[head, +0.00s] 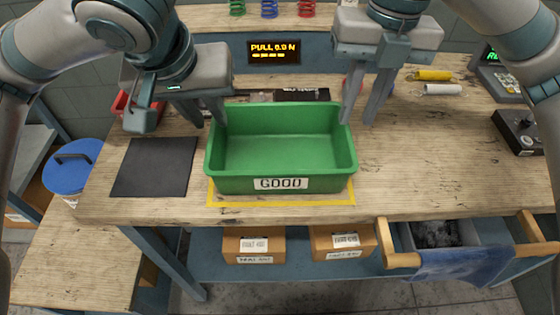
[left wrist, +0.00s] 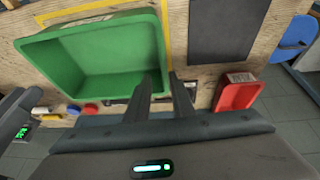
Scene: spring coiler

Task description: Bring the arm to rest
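My left gripper (head: 211,123) is at the left wall of the green bin (head: 282,186). Its fingers stand apart with the bin wall between them, one inside and one outside; I cannot tell whether either touches. The left wrist view also shows these fingers (left wrist: 162,78) apart at the bin's edge (left wrist: 160,35). My right gripper (head: 357,122) is open at the bin's right wall, with a clear gap between its fingers. The bin, labelled GOOD, stands upright and looks empty. It sits within a yellow outline (head: 285,204) on the wooden bench (head: 430,180).
A black mat (head: 154,167) lies left of the bin. A red tray (left wrist: 238,96) stands behind it. A yellow spring (head: 433,75) and a white spring (head: 442,89) lie at the back right. A black control box (head: 518,131) is at right. An open drawer (head: 400,259) juts out in front.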

